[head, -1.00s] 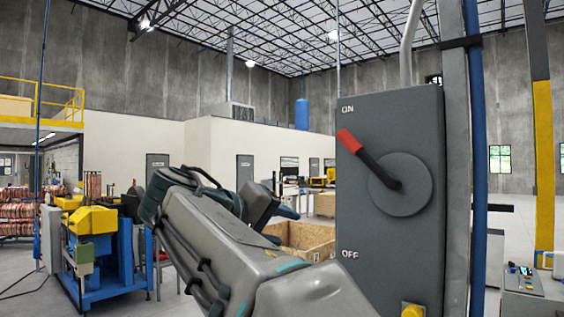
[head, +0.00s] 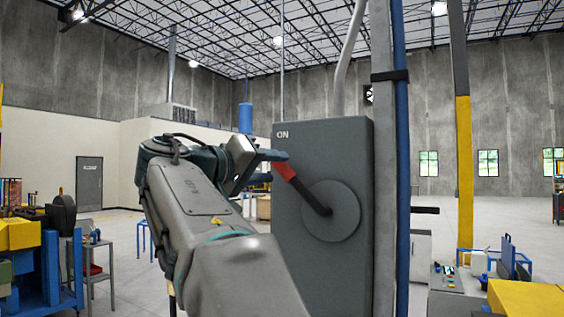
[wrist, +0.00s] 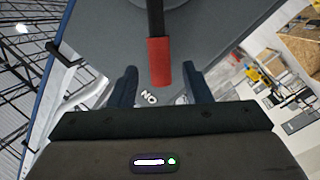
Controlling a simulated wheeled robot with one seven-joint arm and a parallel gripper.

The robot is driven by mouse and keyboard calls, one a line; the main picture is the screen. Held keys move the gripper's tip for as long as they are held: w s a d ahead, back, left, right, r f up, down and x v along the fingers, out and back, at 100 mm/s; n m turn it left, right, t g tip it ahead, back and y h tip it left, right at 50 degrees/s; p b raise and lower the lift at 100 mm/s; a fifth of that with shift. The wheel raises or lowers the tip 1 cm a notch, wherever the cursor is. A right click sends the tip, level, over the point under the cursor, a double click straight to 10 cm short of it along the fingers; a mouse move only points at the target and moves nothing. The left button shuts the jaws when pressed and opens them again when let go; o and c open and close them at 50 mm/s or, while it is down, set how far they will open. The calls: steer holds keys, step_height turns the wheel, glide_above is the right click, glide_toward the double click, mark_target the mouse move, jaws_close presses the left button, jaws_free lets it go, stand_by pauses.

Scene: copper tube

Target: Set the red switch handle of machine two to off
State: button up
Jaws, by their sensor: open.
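The red switch handle (head: 285,171) is on a black lever that runs from a round grey dial (head: 332,211) on the front of a grey switch box (head: 352,148). The handle points up and left, towards the ON label (head: 282,134). My gripper (head: 275,165) is at the handle in the head view. In the wrist view the handle's red end (wrist: 158,62) lies between the two blue fingers of my gripper (wrist: 158,84), with gaps on both sides. The gripper is open. My arm hides the lower left of the box, and the OFF label is not visible.
A blue pipe (head: 402,120) and a grey post run up the box's right side. A control desk (head: 452,290) stands at the lower right. A blue machine (head: 62,265) stands at the left.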

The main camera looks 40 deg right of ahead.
mark_target(277, 168)
steer(key=shift+w+d+p, duration=0.2)
steer(key=shift+d+p, duration=0.2)
steer(key=shift+d, duration=1.45)
